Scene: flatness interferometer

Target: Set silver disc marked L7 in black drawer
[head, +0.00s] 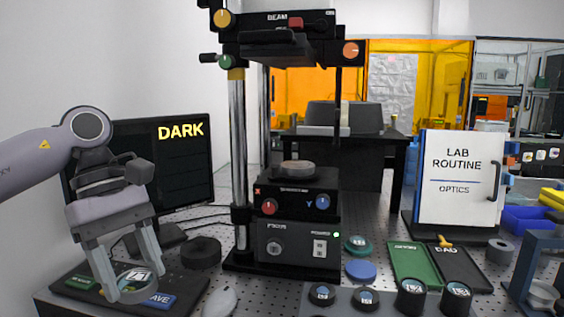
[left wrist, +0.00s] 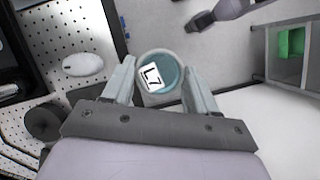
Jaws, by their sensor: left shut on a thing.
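My left gripper (head: 130,290) is shut on a round disc (head: 137,277) at the lower left of the head view, held above a dark tray with coloured labels. In the left wrist view the disc (left wrist: 158,76) sits between the two fingers of my left gripper (left wrist: 160,88). Its white label reads L7, and its face looks grey-teal. I cannot make out an open black drawer in either view. The black instrument (head: 297,200) stands at the centre with a round piece on its stage. My right gripper is not in view.
The dark tray (head: 185,300) lies below my left gripper. A black round weight (head: 201,252) and a pale mouse (head: 219,300) lie to its right. Several dark knobs or discs stand in a row at the front centre. Green and black mats lie at the right.

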